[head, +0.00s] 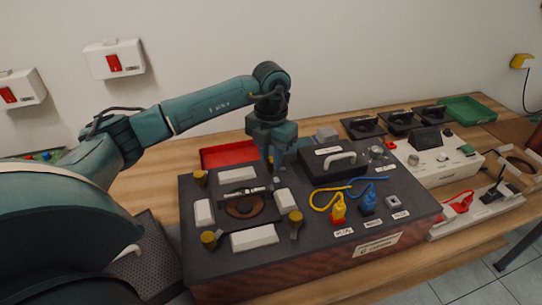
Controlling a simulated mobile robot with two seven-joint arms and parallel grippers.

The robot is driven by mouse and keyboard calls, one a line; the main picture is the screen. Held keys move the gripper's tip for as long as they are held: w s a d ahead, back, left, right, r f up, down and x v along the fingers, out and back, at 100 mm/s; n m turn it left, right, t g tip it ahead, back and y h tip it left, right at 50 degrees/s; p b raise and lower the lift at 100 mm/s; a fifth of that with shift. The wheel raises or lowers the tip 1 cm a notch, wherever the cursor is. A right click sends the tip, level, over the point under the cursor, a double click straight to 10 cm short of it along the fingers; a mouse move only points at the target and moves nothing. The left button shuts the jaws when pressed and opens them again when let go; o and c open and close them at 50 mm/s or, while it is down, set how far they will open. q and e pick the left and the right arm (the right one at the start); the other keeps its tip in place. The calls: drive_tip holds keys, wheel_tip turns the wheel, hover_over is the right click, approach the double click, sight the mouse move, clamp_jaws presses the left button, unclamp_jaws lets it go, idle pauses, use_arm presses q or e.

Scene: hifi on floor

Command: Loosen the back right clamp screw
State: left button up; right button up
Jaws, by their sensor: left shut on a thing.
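The dark fixture box (340,245) stands on the wooden table. Around its round recess (243,206) are white blocks and brass clamp screws: back left (200,178), front left (208,240) and front right (296,220). My left gripper (273,168) points down at the back right corner of this group. Its jaws are shut on the back right clamp screw, which the fingers almost wholly hide. My right gripper is not in view.
Right of the gripper are a black lid with a handle (335,162), a yellow cable plug (338,208) and a blue one (368,203). A red tray (227,156) lies behind the box. A white control unit (432,155) and green tray (467,109) stand farther right.

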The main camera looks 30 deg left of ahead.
sight(271, 159)
use_arm(q)
drive_tip(key=o, duration=1)
drive_tip(key=shift+r, duration=0.15)
wheel_tip(271, 159, up, 13)
drive_tip(key=shift+b, duration=0.3)
